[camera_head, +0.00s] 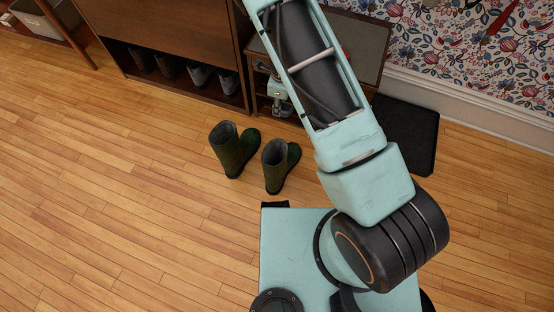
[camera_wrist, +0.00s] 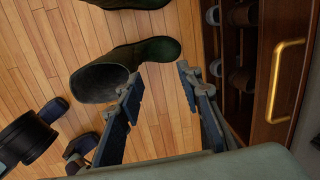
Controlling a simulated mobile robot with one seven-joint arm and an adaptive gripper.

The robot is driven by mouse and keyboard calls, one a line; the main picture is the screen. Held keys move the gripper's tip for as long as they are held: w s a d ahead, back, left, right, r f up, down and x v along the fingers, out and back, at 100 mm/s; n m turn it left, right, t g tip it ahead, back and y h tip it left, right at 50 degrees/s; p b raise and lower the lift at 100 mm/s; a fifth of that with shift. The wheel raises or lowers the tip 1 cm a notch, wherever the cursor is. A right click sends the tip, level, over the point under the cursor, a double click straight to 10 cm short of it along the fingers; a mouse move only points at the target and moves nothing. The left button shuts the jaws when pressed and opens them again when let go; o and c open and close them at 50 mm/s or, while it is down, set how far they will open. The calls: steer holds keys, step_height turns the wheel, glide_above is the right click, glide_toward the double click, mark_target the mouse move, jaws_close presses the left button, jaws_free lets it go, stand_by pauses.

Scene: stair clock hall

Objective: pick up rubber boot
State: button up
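Two dark green rubber boots stand upright side by side on the floor in the head view, a left boot (camera_head: 232,150) and a right boot (camera_head: 279,166). In the wrist view, the nearer boot (camera_wrist: 100,82) has its dark open top beside my left finger and its toe toward the upper right. The other boot (camera_wrist: 129,3) is cut off at the top edge. My gripper (camera_wrist: 158,74) is open and empty, with wooden floor showing between its fingers. In the head view, my gripper (camera_head: 281,107) shows small by the cabinet, behind the boots and partly hidden by my arm.
A brown cabinet (camera_head: 168,28) with shoes (camera_head: 200,76) on its lower shelf stands behind the boots. Its brass handle (camera_wrist: 286,80) is at the right of the wrist view. A dark mat (camera_head: 408,135) lies by the wall. The wooden floor (camera_head: 110,190) at left is clear.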

steer(key=m+g+b, duration=0.1)
steer(key=m, duration=0.1)
glide_toward(282, 142)
steer(key=f, duration=0.5)
steer(key=shift+w+a, duration=0.25)
steer(key=shift+w, duration=0.05)
step_height(282, 142, down, 5)
steer(key=shift+s+b, duration=0.1)
steer(key=shift+b, duration=0.75)
steer(key=shift+f+b, duration=1.05)
steer(key=shift+f, duration=2.05)
steer(key=shift+r, duration=0.1)
steer(key=shift+c, duration=0.3)
jaws_close()
